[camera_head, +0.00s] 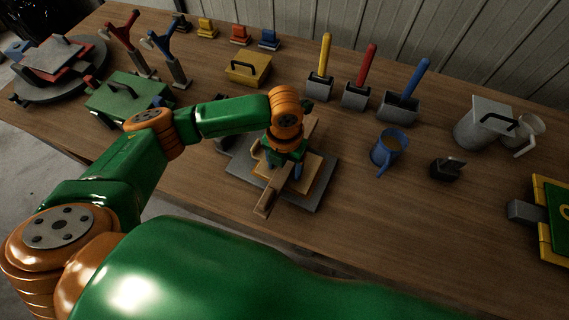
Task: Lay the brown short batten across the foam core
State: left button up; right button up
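A brown batten (267,198) runs from near to far across the tan foam core (313,172), with its near end sticking out past the core. The core lies on a dark grey plate (237,167) in the middle of the table. My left gripper (287,167) points down right over the middle of the batten. Its wrist hides most of the fingers, so I cannot tell whether they grip the batten, or whether the batten touches the core. My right gripper is out of view.
A green toolbox (126,98) is left.

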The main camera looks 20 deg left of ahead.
aim_at(284, 170)
pick_arm(q)
jog(key=shift+r, duration=0.35)
notch_tip(284, 170, up, 12)
jog(key=shift+f, duration=0.15)
jog(key=shift+s+f, duration=0.1)
